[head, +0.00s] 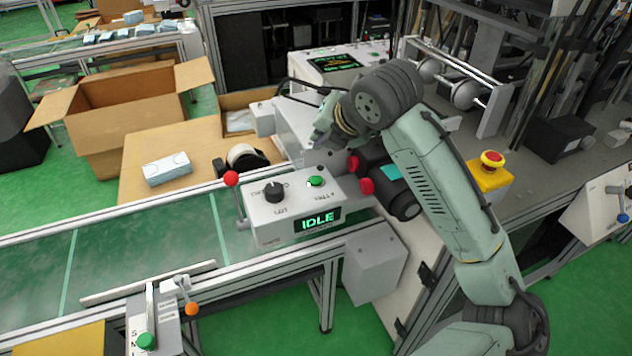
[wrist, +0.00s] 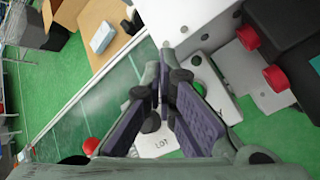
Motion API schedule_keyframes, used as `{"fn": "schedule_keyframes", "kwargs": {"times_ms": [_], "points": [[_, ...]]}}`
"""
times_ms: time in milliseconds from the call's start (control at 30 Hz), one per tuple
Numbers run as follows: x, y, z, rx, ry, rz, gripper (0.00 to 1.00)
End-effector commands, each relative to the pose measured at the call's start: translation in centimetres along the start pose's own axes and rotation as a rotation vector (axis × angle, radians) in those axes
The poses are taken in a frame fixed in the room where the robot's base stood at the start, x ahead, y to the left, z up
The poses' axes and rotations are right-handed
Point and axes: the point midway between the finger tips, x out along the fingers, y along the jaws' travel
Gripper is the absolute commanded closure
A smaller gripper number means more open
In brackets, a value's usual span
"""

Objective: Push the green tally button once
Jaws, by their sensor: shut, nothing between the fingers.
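The green tally button (head: 316,181) sits on top of a white control box (head: 275,228), right of a black rotary knob (head: 274,192). Its lettering is hard to read. In the wrist view the green button (wrist: 199,88) shows just right of my fingers, partly covered by one. My gripper (head: 321,138) is above and behind the button in the head view, apart from it. Its fingers point down and are closed together with nothing between them; they also fill the middle of the wrist view (wrist: 164,68).
The box front has a lit green "IDLE" display (head: 317,221). A red ball-topped lever (head: 231,178) stands at its left. Red knobs on a dark unit (head: 366,186) are close on the right. An open carton (head: 130,110) and a blue-white pack (head: 167,169) lie to the left.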

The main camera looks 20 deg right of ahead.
Motion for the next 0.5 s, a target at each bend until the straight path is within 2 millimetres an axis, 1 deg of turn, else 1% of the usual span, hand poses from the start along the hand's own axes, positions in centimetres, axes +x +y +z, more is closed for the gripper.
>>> {"fn": "schedule_keyframes", "kwargs": {"times_ms": [33, 300, 400, 500], "points": [[0.8, -0.6, -0.6, 0.001, 0.001, -0.001, 1.00], [3.7, -2.6, -2.7, 0.001, 0.001, 0.001, 1.00], [4.4, -3.1, -3.2, 0.001, 0.001, 0.001, 1.00], [4.7, -3.4, -3.4, 0.000, 0.000, 0.001, 1.00]]}}
